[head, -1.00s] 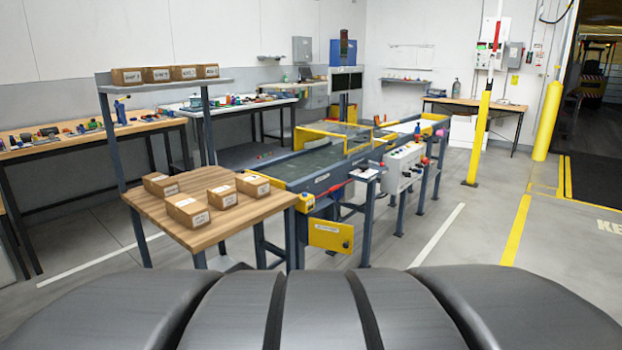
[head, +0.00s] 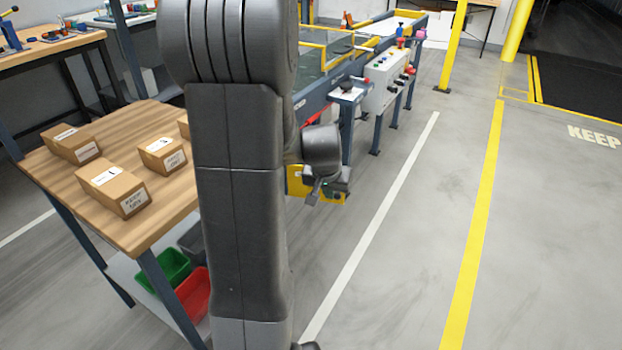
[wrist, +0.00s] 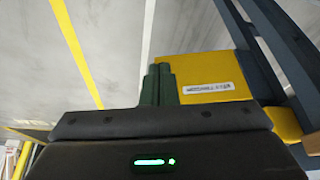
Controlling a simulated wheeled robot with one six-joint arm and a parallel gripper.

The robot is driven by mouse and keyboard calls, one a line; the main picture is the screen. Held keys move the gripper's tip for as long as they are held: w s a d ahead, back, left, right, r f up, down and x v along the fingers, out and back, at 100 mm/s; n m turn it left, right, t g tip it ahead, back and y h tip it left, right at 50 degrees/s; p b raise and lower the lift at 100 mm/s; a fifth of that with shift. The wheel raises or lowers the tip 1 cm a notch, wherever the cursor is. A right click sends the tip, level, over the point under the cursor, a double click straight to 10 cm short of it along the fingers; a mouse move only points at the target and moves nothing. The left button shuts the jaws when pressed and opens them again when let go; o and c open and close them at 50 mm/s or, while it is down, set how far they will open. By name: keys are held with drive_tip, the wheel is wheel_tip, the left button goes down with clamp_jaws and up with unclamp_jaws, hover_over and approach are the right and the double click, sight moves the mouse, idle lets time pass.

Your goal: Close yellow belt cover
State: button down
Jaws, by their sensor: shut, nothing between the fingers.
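The yellow belt cover (wrist: 208,78) is a flat yellow panel with a white label, beside dark blue frame bars in the wrist view. In the head view only parts of the yellow cover (head: 296,181) show low under the conveyor, behind my arm and gripper. My gripper (head: 325,192) is shut and empty in front of it. In the wrist view the dark green-tinted fingers of my gripper (wrist: 158,70) overlap the cover's left edge. I cannot tell whether they touch it. How far the cover stands open is hidden.
A wooden table (head: 165,215) with several cardboard boxes stands at left, with a green bin (head: 165,272) and a red bin (head: 193,293) below. The conveyor's control box (head: 385,75) is beyond my gripper. The floor (head: 420,230) to the right is clear.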

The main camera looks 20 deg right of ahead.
sight(338, 198)
drive_tip(key=shift+w+d+f+b, duration=0.45)
drive_tip(key=shift+w+d+f, duration=0.35)
drive_tip(key=shift+w+f, duration=0.5)
drive_tip(key=shift+w+d+f+b, duration=0.4)
drive_tip(key=shift+w+d+f, duration=0.5)
drive_tip(key=shift+f, duration=0.85)
drive_tip(key=shift+w+d+f+b, duration=0.45)
drive_tip(key=shift+w+d+f, duration=0.25)
drive_tip(key=shift+w+f, duration=0.65)
drive_tip(key=shift+s+d+f, duration=0.1)
drive_tip(key=shift+d+f, duration=0.05)
drive_tip(key=shift+w+d, duration=0.3)
drive_tip(key=shift+d, duration=0.1)
drive_tip(key=w+d+n+y+p, duration=0.1)
drive_tip(key=w+d+n+y, duration=0.1)
drive_tip(key=w+n, duration=0.4)
drive_tip(key=w+d+n+y+p, duration=0.1)
drive_tip(key=w+n, duration=0.5)
drive_tip(key=w, duration=0.7)
drive_tip(key=shift+w+d+t+y, duration=0.25)
drive_tip(key=shift+d+y, duration=0.2)
drive_tip(key=shift+y, duration=0.25)
